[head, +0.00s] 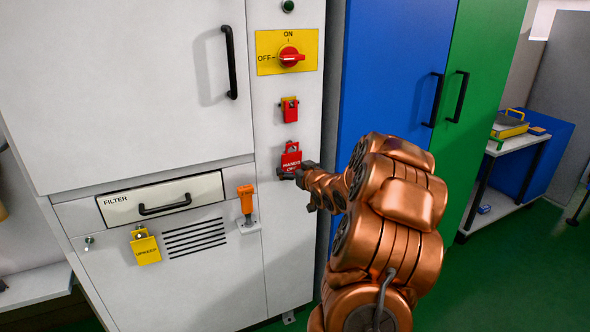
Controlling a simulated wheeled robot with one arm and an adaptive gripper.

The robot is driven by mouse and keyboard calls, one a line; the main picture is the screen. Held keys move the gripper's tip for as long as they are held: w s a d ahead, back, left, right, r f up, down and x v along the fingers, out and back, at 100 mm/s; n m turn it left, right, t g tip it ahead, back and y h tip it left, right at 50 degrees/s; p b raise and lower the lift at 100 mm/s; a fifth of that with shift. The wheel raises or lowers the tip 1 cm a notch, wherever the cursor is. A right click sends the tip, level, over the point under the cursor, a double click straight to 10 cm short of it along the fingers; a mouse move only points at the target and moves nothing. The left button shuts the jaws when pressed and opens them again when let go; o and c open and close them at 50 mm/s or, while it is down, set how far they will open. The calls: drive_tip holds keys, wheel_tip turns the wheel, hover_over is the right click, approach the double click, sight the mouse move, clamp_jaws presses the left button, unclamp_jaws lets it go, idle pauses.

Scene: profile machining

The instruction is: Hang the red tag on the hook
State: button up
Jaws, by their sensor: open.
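The red tag (291,160), with white lettering beginning "HANDS", is upright at the front of the narrow grey panel, below the red rotary switch. Its lower part is partly covered by my gripper (287,175). My gripper is open, with its fingertips at the tag's lower edge; I cannot tell whether they touch it. A hook at the tag's top loop is too small to make out, so I cannot tell whether the tag hangs on one. A small red fitting on a yellow plate (289,109) sits above the tag.
The ON/OFF switch (290,57) is above. A yellow tag (145,248) hangs left, below the FILTER drawer (161,199). An orange-handled part (246,203) juts from the panel left of my gripper. Blue (392,60) and green (485,60) cabinets stand right.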

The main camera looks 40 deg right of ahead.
drive_tip(key=v, duration=1.2)
idle(0.6)
drive_tip(key=s+a+f+n+g+y, duration=0.1)
drive_tip(key=a+f+g, duration=0.3)
drive_tip(key=a, duration=0.4)
drive_tip(key=s+a+f+g+y, duration=0.1)
drive_tip(key=a+f+g, duration=0.2)
drive_tip(key=a, duration=0.4)
drive_tip(key=s+a+n+g+y, duration=0.3)
drive_tip(key=s+a+g, duration=0.8)
drive_tip(key=s+a, duration=1.6)
wheel_tip(320, 180, up, 16)
drive_tip(key=d+t+p, duration=0.1)
drive_tip(key=p, duration=1.3)
drive_tip(key=shift+w+d+f, duration=0.15)
drive_tip(key=shift+d+f, duration=0.05)
drive_tip(key=shift+d, duration=0.1)
